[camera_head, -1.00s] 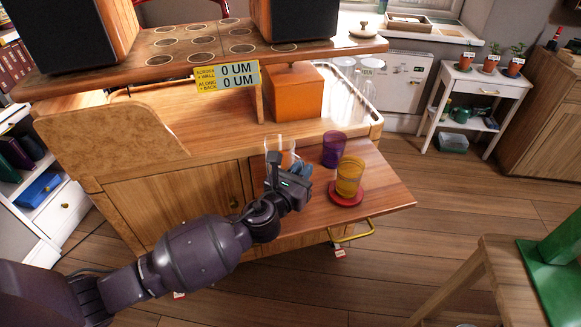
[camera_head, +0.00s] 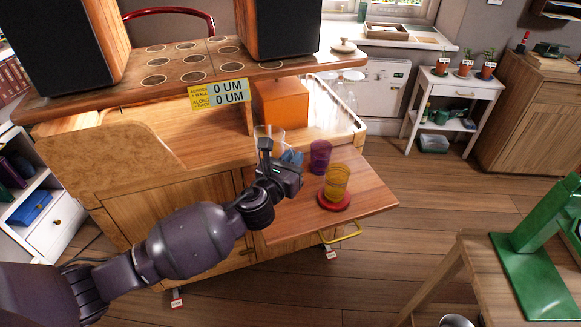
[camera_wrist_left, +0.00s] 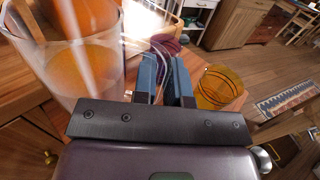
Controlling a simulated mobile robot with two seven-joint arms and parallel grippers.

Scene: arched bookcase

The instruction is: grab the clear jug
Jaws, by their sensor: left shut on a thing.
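The clear jug (camera_head: 268,133) is see-through and stands out at the left of the cups, just beyond my left gripper. In the left wrist view the jug (camera_wrist_left: 85,65) fills the upper left, with orange showing through it. My left gripper (camera_head: 290,158) is shut on the jug. In the wrist view its blue fingers (camera_wrist_left: 165,75) pinch a clear part at the jug's right side, which looks like its handle. The jug's base is hidden behind my gripper in the head view. My right gripper is not in view.
A purple cup (camera_head: 320,157) and an amber cup (camera_head: 337,181) on a red coaster (camera_head: 334,203) stand close to the right on the pull-out shelf (camera_head: 372,192). An orange box (camera_head: 280,106) is behind. The upper shelf (camera_head: 122,99) overhangs the back.

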